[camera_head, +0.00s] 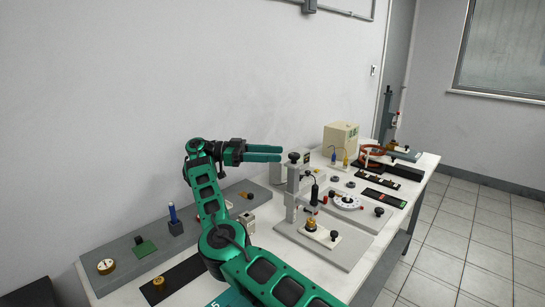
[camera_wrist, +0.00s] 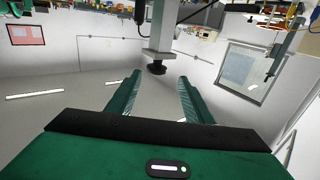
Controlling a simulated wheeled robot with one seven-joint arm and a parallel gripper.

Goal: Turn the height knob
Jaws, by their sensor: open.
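A black knob (camera_head: 294,157) tops the grey upright post (camera_head: 292,181) on a grey base plate (camera_head: 345,251). This appears to be the height knob. My gripper (camera_head: 281,153) is open, pointing right, with its green fingers just left of the knob at about its height. In the wrist view, which looks upside down, the knob (camera_wrist: 157,69) lies between the lines of the two fingers, near or just past the tips of my gripper (camera_wrist: 159,76). Nothing is held. I cannot tell whether a finger touches the knob.
The white bench (camera_head: 385,240) also carries a round white dial (camera_head: 345,202), a cream box (camera_head: 341,138), black strips (camera_head: 383,197) and a blue tool (camera_head: 172,212) in a holder. The wall is behind the bench. The air above the post is clear.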

